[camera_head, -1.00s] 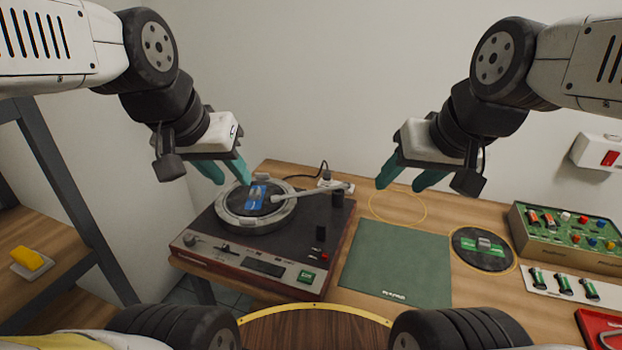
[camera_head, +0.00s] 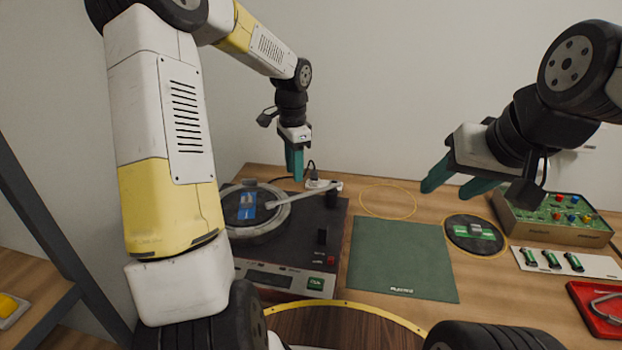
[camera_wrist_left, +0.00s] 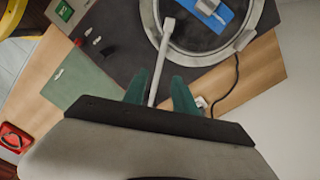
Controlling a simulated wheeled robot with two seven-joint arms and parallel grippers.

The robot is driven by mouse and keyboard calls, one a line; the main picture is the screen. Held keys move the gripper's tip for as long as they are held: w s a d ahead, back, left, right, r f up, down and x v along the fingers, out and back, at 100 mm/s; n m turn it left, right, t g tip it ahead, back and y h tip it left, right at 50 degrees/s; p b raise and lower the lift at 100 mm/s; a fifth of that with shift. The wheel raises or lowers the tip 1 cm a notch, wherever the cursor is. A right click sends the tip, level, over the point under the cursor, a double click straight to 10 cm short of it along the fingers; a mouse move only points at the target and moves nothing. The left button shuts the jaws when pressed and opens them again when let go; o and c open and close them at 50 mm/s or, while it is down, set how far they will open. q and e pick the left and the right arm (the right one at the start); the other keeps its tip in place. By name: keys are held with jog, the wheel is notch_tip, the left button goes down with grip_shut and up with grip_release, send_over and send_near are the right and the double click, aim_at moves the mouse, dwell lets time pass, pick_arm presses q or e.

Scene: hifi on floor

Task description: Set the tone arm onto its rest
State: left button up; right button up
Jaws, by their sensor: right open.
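The turntable (camera_head: 275,250) stands on the wooden bench at the left. Its pale tone arm (camera_head: 292,197) slants from the back right toward the platter (camera_head: 262,229). In the left wrist view the tone arm (camera_wrist_left: 157,70) passes between the fingers, its free end over the platter's rim. My left gripper (camera_head: 296,178) points down above the turntable's back; in its wrist view the fingers (camera_wrist_left: 160,88) are apart, open around the arm's line. Contact cannot be told. The tone arm's rest is not clearly distinguishable. My right gripper (camera_head: 447,192) is open and empty above the bench.
A blue item (camera_head: 247,206) lies on the platter. A green mat (camera_head: 402,260) is right of the turntable, then a black disc (camera_head: 474,234), a parts box (camera_head: 555,225) and a red tray (camera_head: 600,310). A white plug block (camera_head: 320,184) and cable lie behind the turntable.

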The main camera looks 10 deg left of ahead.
aim_at(295, 196)
pick_arm(q)
notch_tip(295, 196, down, 8)
jog(key=shift+r, duration=0.25)
grip_shut()
dwell(1.5)
